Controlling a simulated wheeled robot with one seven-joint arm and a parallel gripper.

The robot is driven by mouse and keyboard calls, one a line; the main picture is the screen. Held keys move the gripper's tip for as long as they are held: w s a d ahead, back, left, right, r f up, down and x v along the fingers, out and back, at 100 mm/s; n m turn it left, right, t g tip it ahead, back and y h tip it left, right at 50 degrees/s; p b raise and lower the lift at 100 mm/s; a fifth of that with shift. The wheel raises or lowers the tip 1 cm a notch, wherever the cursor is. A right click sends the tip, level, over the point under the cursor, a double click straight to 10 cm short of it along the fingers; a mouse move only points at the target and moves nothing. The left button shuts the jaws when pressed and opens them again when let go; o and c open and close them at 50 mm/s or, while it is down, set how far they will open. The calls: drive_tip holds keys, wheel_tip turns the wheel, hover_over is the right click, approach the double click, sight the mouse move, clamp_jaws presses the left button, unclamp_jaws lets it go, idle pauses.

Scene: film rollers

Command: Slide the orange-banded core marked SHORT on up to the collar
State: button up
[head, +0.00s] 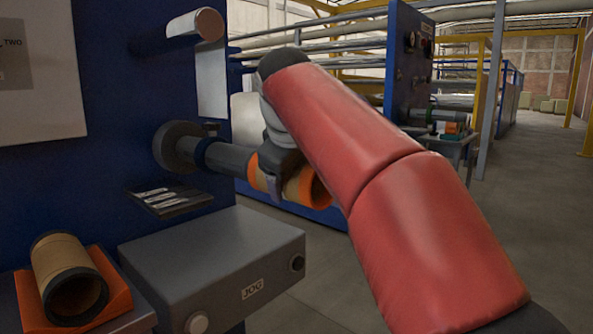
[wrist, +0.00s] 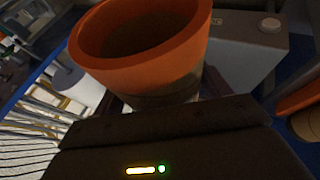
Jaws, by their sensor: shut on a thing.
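The orange-banded core (head: 303,188) is a tan tube with orange ends, at the free end of a dark horizontal shaft (head: 228,161). It lines up roughly with the shaft; I cannot tell how far it is around it. My gripper (head: 276,187) is shut on the core's middle, partly hidden by my red arm. The round dark collar (head: 178,147) is at the shaft's panel end, with bare shaft between it and the core. In the wrist view the core's orange rim (wrist: 150,62) faces the camera above a dark gripper part. No SHORT mark is readable.
A dark-banded tan core (head: 66,275) lies in an orange cradle (head: 118,300) at lower left. A grey JOG box (head: 215,262) stands below the shaft, and a small dark tray (head: 165,200) juts from the blue panel (head: 110,110). A paper roll (head: 200,24) is above.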

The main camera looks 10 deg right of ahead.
sight(245, 153)
drive_tip(key=shift+w+a, duration=0.35)
drive_tip(key=shift+w, duration=0.15)
drive_tip(key=shift+w+a, duration=0.25)
drive_tip(key=shift+w, duration=0.05)
drive_tip(key=shift+w+a, duration=0.55)
drive_tip(key=shift+w, duration=0.15)
drive_tip(key=shift+w+a, duration=0.5)
drive_tip(key=shift+w, duration=0.2)
drive_tip(key=shift+w, duration=0.1)
drive_tip(key=shift+w+a, duration=0.5)
drive_tip(key=shift+w, duration=0.2)
drive_tip(key=shift+w+a, duration=0.5)
drive_tip(key=shift+w, duration=0.15)
drive_tip(key=shift+w+a, duration=0.55)
drive_tip(key=shift+w, duration=0.15)
drive_tip(key=shift+w+a, duration=0.5)
drive_tip(key=shift+w, duration=0.2)
drive_tip(key=shift+w, duration=0.1)
